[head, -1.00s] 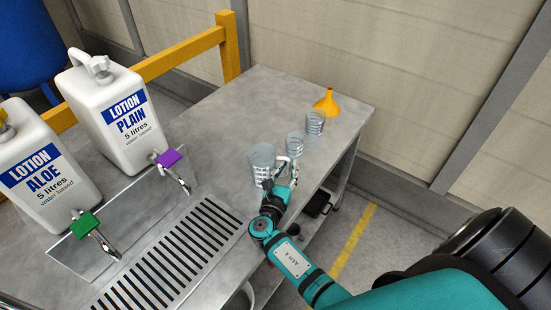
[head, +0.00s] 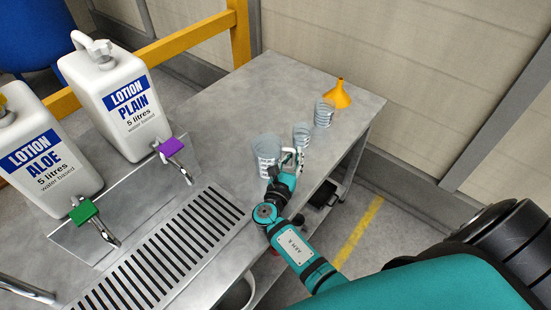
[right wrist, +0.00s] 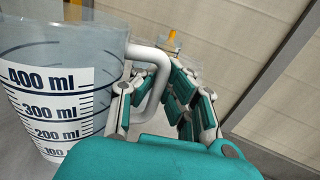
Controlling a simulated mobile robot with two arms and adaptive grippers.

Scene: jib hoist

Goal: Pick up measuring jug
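The measuring jug (head: 266,152) is clear, with a white scale and a pale handle. It stands upright on the grey metal bench. In the right wrist view the jug (right wrist: 62,100) fills the left side, its scale marked up to 400 ml. My right gripper (head: 291,158) is at the jug's handle side. In the right wrist view its fingers (right wrist: 158,100) are spread apart, with the handle loop between them. One finger is between the handle and the jug wall, the others outside. I see a gap beside the handle. My left gripper is not in view.
Two smaller clear measures (head: 302,135) (head: 324,113) and an orange funnel (head: 338,95) stand behind the jug. Lotion containers (head: 118,105) (head: 45,160) with taps stand at left. A slotted drain (head: 165,250) lies in front. The bench's back middle is clear.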

